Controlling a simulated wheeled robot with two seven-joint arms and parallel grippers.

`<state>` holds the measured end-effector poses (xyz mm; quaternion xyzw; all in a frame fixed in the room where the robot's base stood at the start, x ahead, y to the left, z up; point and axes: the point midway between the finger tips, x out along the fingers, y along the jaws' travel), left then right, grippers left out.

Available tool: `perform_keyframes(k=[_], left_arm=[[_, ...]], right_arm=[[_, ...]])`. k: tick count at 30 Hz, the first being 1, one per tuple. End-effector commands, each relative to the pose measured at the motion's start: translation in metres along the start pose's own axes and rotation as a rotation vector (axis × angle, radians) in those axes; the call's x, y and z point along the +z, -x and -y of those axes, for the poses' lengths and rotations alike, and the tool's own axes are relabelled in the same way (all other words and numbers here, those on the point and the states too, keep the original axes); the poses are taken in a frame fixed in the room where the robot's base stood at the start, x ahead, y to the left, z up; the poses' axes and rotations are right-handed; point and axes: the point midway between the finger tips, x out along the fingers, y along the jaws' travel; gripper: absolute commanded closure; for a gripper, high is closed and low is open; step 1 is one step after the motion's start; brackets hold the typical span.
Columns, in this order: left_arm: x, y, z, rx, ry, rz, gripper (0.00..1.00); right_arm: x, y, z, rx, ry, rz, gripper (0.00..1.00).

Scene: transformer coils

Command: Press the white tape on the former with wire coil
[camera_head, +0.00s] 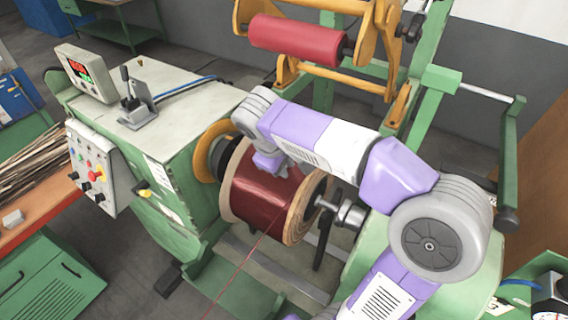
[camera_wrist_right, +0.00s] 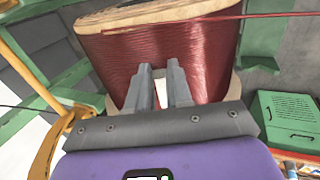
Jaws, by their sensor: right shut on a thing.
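The former with wire coil (camera_head: 262,195) is a wooden-flanged spool wound with dark red wire, mounted on the green winding machine. My right gripper (camera_head: 270,163) reaches down to the coil's upper side in the head view. In the right wrist view its two grey fingers (camera_wrist_right: 162,72) point at the red winding (camera_wrist_right: 200,62), with a narrow gap between them. A pale sliver, seemingly the white tape (camera_wrist_right: 161,92), shows between the fingers. The fingertips are at or very close to the wire; exact contact cannot be told. My left gripper is out of view.
A red roll (camera_head: 300,38) hangs in a yellow frame behind. The machine's control panel (camera_head: 92,170) and display box (camera_head: 86,72) stand at left. A thin red wire (camera_head: 240,270) runs from the coil toward the front. A small white block (camera_head: 13,219) lies on the orange bench.

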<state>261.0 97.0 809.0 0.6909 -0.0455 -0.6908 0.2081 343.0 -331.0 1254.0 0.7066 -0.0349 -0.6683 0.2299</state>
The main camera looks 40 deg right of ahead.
Motion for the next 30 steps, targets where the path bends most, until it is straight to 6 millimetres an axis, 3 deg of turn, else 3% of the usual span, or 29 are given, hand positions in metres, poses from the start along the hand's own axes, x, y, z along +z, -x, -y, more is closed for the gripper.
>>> perform_keyframes(k=[11, 12, 17, 24, 30], left_arm=[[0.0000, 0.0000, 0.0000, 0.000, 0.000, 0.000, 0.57], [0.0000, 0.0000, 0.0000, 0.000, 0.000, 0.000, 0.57], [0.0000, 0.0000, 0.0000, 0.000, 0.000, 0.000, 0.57], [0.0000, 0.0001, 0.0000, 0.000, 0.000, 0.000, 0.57], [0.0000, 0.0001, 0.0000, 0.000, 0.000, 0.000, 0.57]], right_arm=[[0.0005, -0.0020, 0.0009, -0.002, 0.001, 0.004, 1.00], [0.0005, -0.0021, 0.0010, -0.002, 0.001, 0.004, 0.79], [0.0004, -0.0019, 0.0008, -0.002, 0.000, 0.003, 0.54], [0.0002, -0.0014, 0.0006, -0.001, 0.000, 0.002, 0.49], [0.0001, -0.0011, 0.0005, -0.001, 0.000, 0.001, 0.18]])
